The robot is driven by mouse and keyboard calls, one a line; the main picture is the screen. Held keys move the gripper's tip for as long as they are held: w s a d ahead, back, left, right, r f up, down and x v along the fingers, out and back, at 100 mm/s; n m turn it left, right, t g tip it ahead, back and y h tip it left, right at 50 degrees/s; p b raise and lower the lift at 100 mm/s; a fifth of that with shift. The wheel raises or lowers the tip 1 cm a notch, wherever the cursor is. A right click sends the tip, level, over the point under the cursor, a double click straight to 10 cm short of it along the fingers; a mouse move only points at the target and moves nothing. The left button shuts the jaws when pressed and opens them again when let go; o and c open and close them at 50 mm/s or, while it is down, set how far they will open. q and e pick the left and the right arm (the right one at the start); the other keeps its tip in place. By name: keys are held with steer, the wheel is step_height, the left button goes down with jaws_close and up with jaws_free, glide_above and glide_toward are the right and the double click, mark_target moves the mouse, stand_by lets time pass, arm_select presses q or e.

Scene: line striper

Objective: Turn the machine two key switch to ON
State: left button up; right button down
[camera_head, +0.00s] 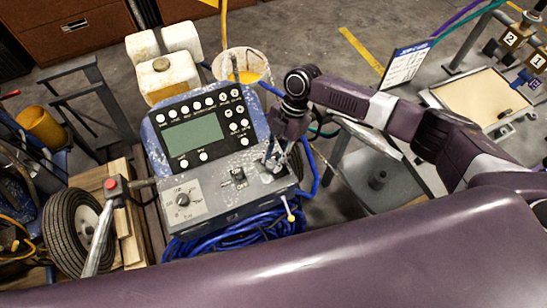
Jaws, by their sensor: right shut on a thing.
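The line striper's grey control panel (211,197) is in the middle of the head view. My right gripper (272,163) points down at the panel's right end. Its fingers are shut on what looks like a key switch there and hide most of it. A dark switch (237,176) with an "OFF" label stands on the panel just left of my fingers, apart from them. A round knob (183,199) with a dial plate is further left. The key's angle under my fingers cannot be made out. My left gripper is not in view.
Behind the panel is a blue-framed display unit (191,144) with several round buttons. A bucket (243,68) and a white tank (164,77) stand behind it. A handlebar with a red button (111,184) is at left. A cart (478,100) with numbered blocks is at right.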

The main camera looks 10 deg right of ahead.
steer(key=shift+s+d+r+m+y+p, duration=0.15)
steer(key=shift+m+y+p, duration=0.15)
steer(key=shift+m+p, duration=0.65)
steer(key=m+t+p, duration=0.2)
steer(key=m+p, duration=0.1)
steer(key=m, duration=0.1)
steer(key=shift+s+r+p, duration=0.1)
steer(key=shift+s+p, duration=0.05)
steer(key=shift+p, duration=0.25)
steer(key=m+t+p, duration=0.1)
steer(key=m+p, duration=0.2)
steer(key=m, duration=0.1)
steer(key=shift+s+t+p, duration=0.1)
steer(key=shift+t+p, duration=0.2)
steer(key=shift+t, duration=0.1)
steer(key=shift+m+t+p, duration=0.3)
steer(key=shift+m+p, duration=0.5)
steer(key=shift+m, duration=0.35)
steer(key=shift+f, duration=0.2)
steer(key=c, duration=1.6)
jaws_free()
